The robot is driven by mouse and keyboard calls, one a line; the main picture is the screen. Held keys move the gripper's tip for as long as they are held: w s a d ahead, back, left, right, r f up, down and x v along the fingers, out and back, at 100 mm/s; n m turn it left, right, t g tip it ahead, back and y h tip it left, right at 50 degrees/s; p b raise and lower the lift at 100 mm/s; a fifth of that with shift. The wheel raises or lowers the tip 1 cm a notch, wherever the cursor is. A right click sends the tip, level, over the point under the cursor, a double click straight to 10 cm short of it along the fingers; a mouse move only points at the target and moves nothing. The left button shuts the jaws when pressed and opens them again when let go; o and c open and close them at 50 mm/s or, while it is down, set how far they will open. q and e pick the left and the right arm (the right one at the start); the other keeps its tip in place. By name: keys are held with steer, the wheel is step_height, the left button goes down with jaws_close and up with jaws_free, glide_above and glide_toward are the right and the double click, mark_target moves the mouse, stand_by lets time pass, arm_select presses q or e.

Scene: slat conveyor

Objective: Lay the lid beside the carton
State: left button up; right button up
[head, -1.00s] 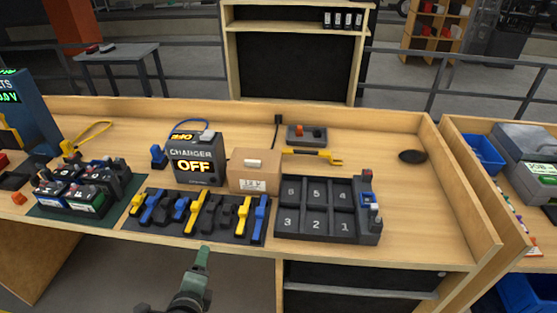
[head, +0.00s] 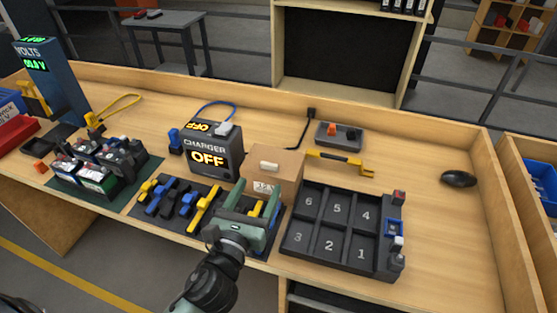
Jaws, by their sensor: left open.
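The carton (head: 290,186) is a tan box with a white label, standing on the bench right of the charger. Its tan lid (head: 286,158) lies on top, with a small pale handle (head: 268,166). My left gripper (head: 251,194), green with two fingers, is open and empty. It reaches in from the bottom, in front of the carton and over the tool mat, its fingers pointing toward the box. The fingers hide part of the carton's lower front, and I cannot tell how far they are from it. My right gripper is not in view.
The charger (head: 213,155) reads OFF, left of the carton. A dark mat (head: 140,209) holds blue and yellow clamps. A numbered black tray (head: 300,241) stands at right.

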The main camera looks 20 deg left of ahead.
mark_target(268, 166)
arm_select(q)
steer(key=shift+m, duration=0.4)
steer(key=w, duration=0.2)
steer(key=w+p, duration=0.1)
steer(key=w, duration=0.1)
steer(key=w+p, duration=0.1)
steer(key=w, duration=0.1)
steer(key=shift+w+d+r, duration=0.25)
steer(key=shift+w+d, duration=0.05)
steer(key=shift+w, duration=0.05)
steer(key=shift+w+f, duration=0.1)
steer(key=shift+w, duration=0.25)
steer(key=w, duration=0.1)
steer(key=w+p, duration=0.1)
steer(key=w, duration=0.2)
steer(key=shift+a+f, duration=0.25)
steer(key=shift+w+f, duration=0.2)
steer(key=shift+w, duration=0.35)
steer(key=c, duration=1.4)
